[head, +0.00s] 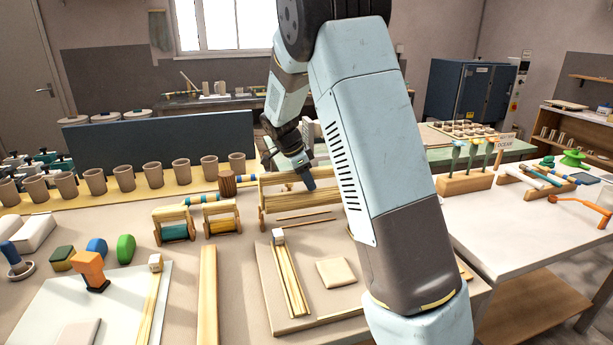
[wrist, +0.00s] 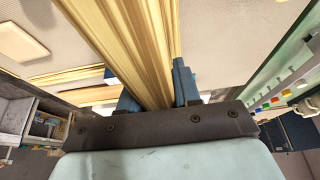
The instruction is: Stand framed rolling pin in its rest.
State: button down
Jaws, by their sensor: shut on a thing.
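My gripper (head: 306,180) reaches down over the middle of the table in the head view. Its blue fingers (wrist: 155,98) are shut on a long pale-yellow wooden piece (wrist: 125,40) in the wrist view. This appears to be the upper bar of the large framed rolling pin (head: 282,202), which has wooden end pieces. My arm hides its right end. Two smaller framed rollers, one teal (head: 174,232) and one brown (head: 221,220), stand to its left. I cannot tell which piece is the rest, or whether the held frame touches the table.
A board (head: 334,304) with yellow rails (head: 291,280) and a clay slab (head: 335,272) lies in front. Clay cups (head: 152,174) line the back left. A second table (head: 500,230) is at right.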

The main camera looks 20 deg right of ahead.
aim_at(306, 191)
jog(key=shift+f, duration=1.75)
jog(key=shift+a+f, duration=0.1)
jog(key=shift+f, duration=0.55)
dwell(0.6)
jog(key=c, duration=0.7)
grip_release()
jog(key=shift+r, duration=0.1)
jog(key=shift+r, duration=3.4)
